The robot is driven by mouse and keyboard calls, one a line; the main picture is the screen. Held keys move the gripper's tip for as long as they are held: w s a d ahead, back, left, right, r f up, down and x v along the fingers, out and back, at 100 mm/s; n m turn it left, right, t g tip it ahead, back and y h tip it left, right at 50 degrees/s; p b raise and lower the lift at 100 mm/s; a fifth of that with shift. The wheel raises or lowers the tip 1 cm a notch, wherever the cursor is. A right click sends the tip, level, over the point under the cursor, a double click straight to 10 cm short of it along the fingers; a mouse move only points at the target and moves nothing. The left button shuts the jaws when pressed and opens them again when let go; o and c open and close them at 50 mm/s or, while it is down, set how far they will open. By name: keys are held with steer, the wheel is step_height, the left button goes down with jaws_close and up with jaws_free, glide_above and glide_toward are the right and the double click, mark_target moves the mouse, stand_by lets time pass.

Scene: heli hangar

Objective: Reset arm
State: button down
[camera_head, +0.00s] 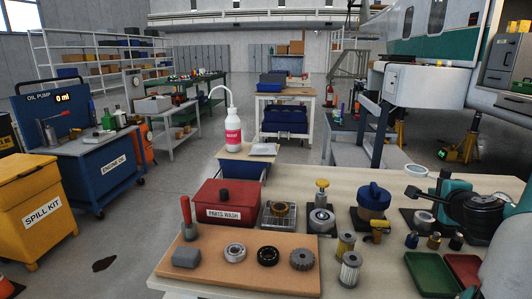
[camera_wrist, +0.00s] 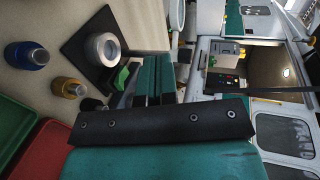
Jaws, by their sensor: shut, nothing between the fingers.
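My gripper (camera_wrist: 156,72) shows in the wrist view as two teal fingers side by side beyond a black bar. The fingers are together with nothing between them. In the head view my teal and black arm reaches in from the right edge, over the right end of the workbench (camera_head: 345,180). The gripper is above the bench and apart from the small parts there. A metal ring part on a dark square pad (camera_wrist: 78,40) lies to its left in the wrist view.
Near the arm are a green tray (camera_head: 432,272), a red tray (camera_head: 463,268) and several small fittings. A red PARTS WASH box (camera_head: 228,205), a tan board (camera_head: 235,268) with bearings, and filters (camera_head: 349,270) stand further left. A helicopter (camera_head: 430,45) stands behind.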

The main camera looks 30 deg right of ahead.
steer(key=w+a+r+n+y, duration=0.1)
steer(key=w+a+n+y, duration=0.25)
steer(key=a, duration=0.35)
steer(key=w+a+r+n+t+y, duration=0.1)
steer(key=w+a+n+y, duration=0.25)
steer(key=a, duration=0.35)
steer(key=w+a+r+n+y, duration=0.1)
steer(key=w+a+n+y, duration=0.25)
steer(key=a+n, duration=0.2)
steer(key=a+r+n+g+y, duration=0.2)
steer(key=a+n+g+y, duration=0.3)
steer(key=a, duration=0.9)
steer(key=s+a+r+n+g+h, duration=0.25)
steer(key=s+a+n+g, duration=0.55)
steer(key=s+a+n, duration=1)
step_height(320, 180, up, 13)
steer(key=s+d+m+p, duration=0.1)
steer(key=d+m+p, duration=0.1)
steer(key=p, duration=1.1)
steer(key=shift+d+m, duration=0.25)
steer(key=shift+m, duration=0.3)
steer(key=shift+f, duration=0.1)
